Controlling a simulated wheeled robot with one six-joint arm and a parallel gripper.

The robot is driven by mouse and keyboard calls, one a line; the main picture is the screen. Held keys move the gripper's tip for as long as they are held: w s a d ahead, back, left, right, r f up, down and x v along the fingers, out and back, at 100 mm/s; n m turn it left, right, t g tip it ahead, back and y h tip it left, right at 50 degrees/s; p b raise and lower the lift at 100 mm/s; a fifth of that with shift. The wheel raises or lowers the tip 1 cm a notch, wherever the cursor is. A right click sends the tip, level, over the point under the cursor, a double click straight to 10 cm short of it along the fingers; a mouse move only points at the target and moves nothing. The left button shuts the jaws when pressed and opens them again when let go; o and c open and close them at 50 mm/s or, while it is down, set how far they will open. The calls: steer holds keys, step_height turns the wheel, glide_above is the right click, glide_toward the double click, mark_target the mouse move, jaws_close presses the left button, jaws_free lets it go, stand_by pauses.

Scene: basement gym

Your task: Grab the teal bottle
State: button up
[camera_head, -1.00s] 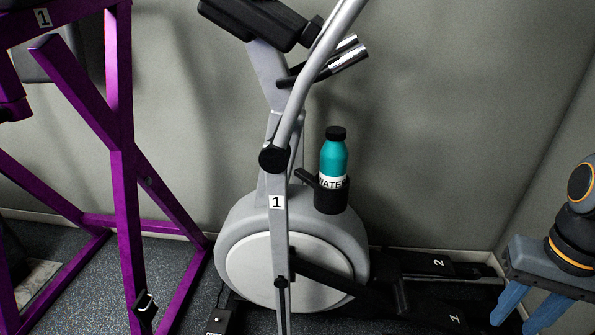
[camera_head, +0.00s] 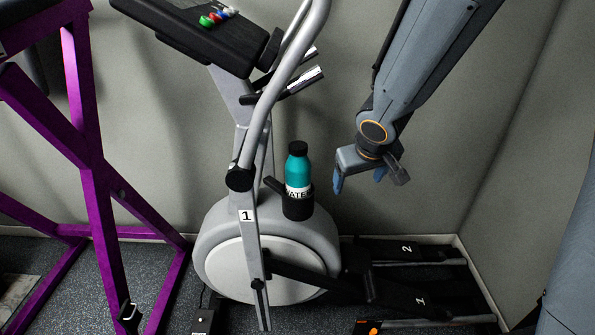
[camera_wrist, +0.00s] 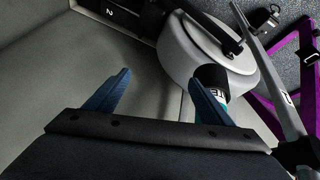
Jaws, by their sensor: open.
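The teal bottle (camera_head: 298,170) with a black cap and a white band of lettering stands upright in a black cup holder (camera_head: 298,206) on the elliptical machine. My gripper (camera_head: 358,181) is open and empty, to the right of the bottle and apart from it in the head view. In the wrist view the blue fingers (camera_wrist: 155,92) are spread. There, part of the teal bottle (camera_wrist: 220,98) shows by the right finger, which hides much of it, beside the black holder (camera_wrist: 212,76).
The elliptical machine's grey handlebar (camera_head: 277,92) rises just left of the bottle, with a dark console (camera_head: 200,35) above. Pedals (camera_head: 405,250) lie low at right. A purple frame (camera_head: 95,170) stands at left. The grey wall (camera_head: 340,60) is close behind.

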mark_target(305, 169)
steer(key=w+a+r+n+y+p, duration=0.1)
steer(key=a, duration=0.2)
steer(key=w+a+r+n+y+p, duration=0.1)
steer(key=a, duration=0.3)
steer(key=w+a+r+n+y+p, duration=0.1)
steer(key=a, duration=0.3)
steer(key=shift+w+a+y, duration=0.1)
steer(key=shift+a+y, duration=0.1)
steer(key=shift+y, duration=0.1)
steer(key=shift+w+a+f, duration=0.1)
steer(key=shift+a+f, duration=0.2)
steer(key=shift+a, duration=0.1)
steer(key=shift+b+x, duration=0.65)
steer(key=shift+x, duration=0.3)
steer(key=shift+w+r+b+x, duration=0.15)
steer(key=shift+b+x, duration=0.6)
steer(key=shift+x, duration=0.6)
steer(key=shift+w+r+b+x, duration=0.15)
steer(key=shift+b+x, duration=0.55)
steer(key=shift+x, duration=0.65)
steer(key=shift+a, duration=0.2)
steer(key=c, duration=1.2)
